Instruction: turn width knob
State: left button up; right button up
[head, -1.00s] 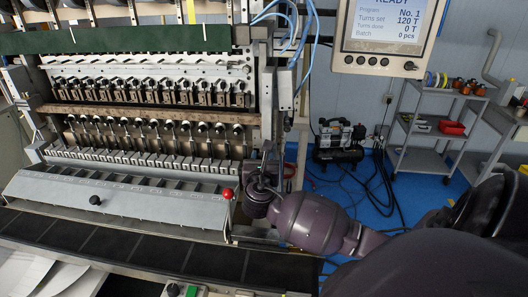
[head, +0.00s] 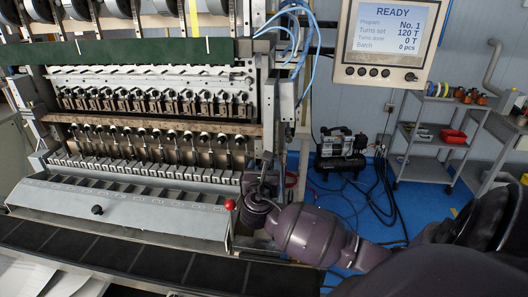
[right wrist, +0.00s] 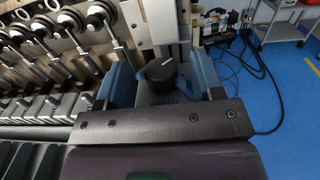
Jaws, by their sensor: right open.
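The width knob (right wrist: 161,72) is black and round with a pale pointer line. My right gripper (right wrist: 162,80) is open, with one blue finger on each side of the knob and a visible gap on both sides. In the head view my right gripper (head: 262,186) is at the machine's right front corner, and I cannot make out the knob there. My left gripper is not in view.
A red ball-ended lever (head: 229,204) stands just left of my right gripper. The coil winder's display (head: 385,40) reads READY, 120 T. A compressor (head: 340,152) with hoses stands on the blue floor behind, and a grey cart (head: 428,135) is further right.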

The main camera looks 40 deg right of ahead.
notch_tip(320, 180, up, 20)
jog(key=shift+f+p, duration=0.1)
jog(key=shift+p, duration=0.4)
dwell(0.6)
